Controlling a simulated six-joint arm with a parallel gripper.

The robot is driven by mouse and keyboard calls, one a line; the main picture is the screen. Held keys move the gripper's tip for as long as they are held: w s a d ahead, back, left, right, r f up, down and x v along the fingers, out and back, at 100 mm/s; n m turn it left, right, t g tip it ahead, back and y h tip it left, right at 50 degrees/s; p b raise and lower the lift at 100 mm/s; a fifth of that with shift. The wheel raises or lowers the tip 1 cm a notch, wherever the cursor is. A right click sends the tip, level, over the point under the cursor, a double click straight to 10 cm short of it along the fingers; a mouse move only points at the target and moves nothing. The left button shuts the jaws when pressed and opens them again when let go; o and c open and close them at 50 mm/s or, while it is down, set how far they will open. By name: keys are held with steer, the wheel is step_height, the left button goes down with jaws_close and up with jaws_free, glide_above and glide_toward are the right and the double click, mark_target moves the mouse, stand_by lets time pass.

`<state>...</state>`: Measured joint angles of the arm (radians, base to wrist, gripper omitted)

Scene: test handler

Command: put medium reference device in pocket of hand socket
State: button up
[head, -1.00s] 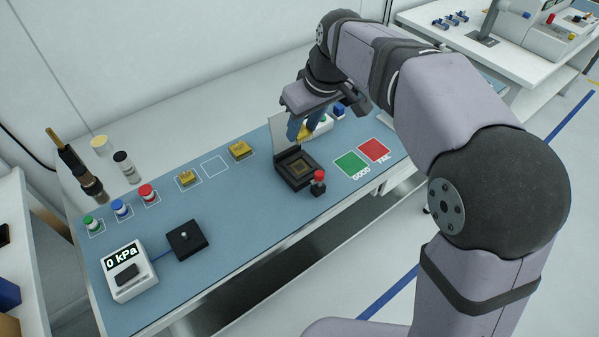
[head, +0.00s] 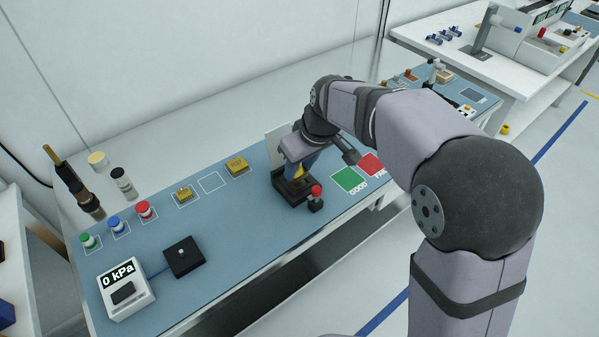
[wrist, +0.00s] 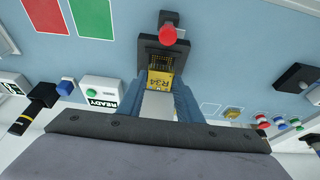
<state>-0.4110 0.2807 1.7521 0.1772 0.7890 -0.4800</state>
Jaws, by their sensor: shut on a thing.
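The gold device marked R34 (wrist: 160,82) is between the blue fingers of my gripper (wrist: 160,95) in the wrist view. My gripper (head: 302,170) is shut on it, low over the black hand socket (head: 292,196) in the head view. In the wrist view the socket (wrist: 160,41) is open, and part of its gold-dotted pocket shows just beyond the device. The device overlaps the near side of the pocket in that view. I cannot tell whether it touches the pocket floor.
A red-topped knob (head: 316,193) stands in front of the socket. The green GOOD pad (head: 349,180) and red FAIL pad (head: 371,164) lie to the right. Two gold devices (head: 237,165) (head: 184,194) flank an empty outlined square (head: 211,183). A kPa gauge (head: 126,289) stands front left.

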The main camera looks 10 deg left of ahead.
mark_target(300, 173)
steer(key=shift+f, duration=1.3)
steer(key=shift+f, duration=0.1)
steer(key=shift+f, duration=0.15)
steer(key=o, duration=1)
steer(key=shift+r, duration=0.55)
steer(key=v, duration=1.1)
steer(key=shift+d+r, duration=0.2)
steer(key=shift+s, duration=0.15)
